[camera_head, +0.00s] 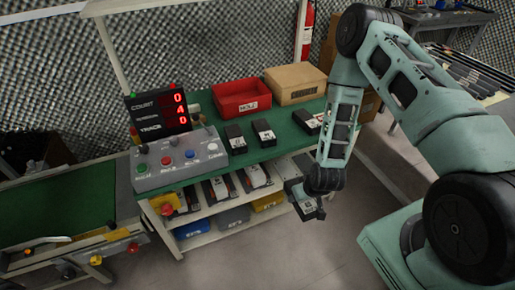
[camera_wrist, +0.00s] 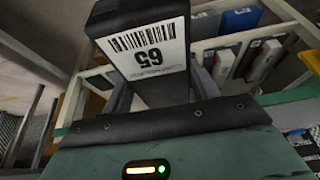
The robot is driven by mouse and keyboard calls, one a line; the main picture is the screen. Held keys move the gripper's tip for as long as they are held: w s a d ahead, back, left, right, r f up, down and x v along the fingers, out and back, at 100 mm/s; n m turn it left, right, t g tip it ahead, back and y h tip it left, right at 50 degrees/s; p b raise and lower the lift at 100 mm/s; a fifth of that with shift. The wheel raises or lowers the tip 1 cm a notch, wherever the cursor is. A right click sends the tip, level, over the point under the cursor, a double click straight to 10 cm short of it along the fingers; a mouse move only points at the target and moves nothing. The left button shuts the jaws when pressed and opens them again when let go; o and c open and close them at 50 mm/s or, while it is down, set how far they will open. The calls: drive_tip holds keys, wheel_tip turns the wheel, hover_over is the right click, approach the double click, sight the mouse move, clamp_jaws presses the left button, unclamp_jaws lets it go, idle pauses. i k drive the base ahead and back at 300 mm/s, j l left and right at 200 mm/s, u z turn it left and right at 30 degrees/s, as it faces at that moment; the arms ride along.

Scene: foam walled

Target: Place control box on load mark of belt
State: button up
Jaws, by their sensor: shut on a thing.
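My gripper (camera_head: 304,198) hangs in front of the green-topped bench, near its right front corner. It is shut on a control box (camera_head: 308,208), a black box with a white label. In the wrist view the control box (camera_wrist: 150,48) sits between the fingers (camera_wrist: 162,88), its barcode label reading 65 upside down. The belt (camera_head: 62,212) is a green surface at the left edge, apart from my gripper and well to its left. I cannot make out a load mark on its visible part.
The bench (camera_head: 208,165) bears a grey button panel (camera_head: 178,160), a red count display (camera_head: 158,112), a red bin (camera_head: 242,97), a cardboard box (camera_head: 295,82) and several black labelled boxes. Shelves below hold more boxes and coloured bins. The floor (camera_head: 270,255) in front is clear.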

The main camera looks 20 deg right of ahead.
sight(70, 201)
drive_tip(key=i+j+u, duration=0.1)
drive_tip(key=j+u, duration=0.2)
drive_tip(key=u, duration=0.15)
drive_tip(key=i+j+u, duration=0.1)
drive_tip(key=j+u, duration=0.15)
drive_tip(key=u, duration=0.2)
drive_tip(key=i+j+u, duration=0.2)
drive_tip(key=u, duration=0.25)
drive_tip(key=i+j+u, duration=0.15)
drive_tip(key=u, duration=0.2)
drive_tip(key=i+j+u, duration=0.1)
drive_tip(key=i+u, duration=0.3)
drive_tip(key=i+j+z, duration=0.2)
drive_tip(key=i+z, duration=0.2)
drive_tip(key=i, duration=0.15)
drive_tip(key=i+j+z, duration=0.15)
drive_tip(key=z, duration=0.2)
drive_tip(key=i+j+z, duration=0.25)
drive_tip(key=z, duration=0.15)
drive_tip(key=i+j+z, duration=0.35)
drive_tip(key=k+l, duration=0.05)
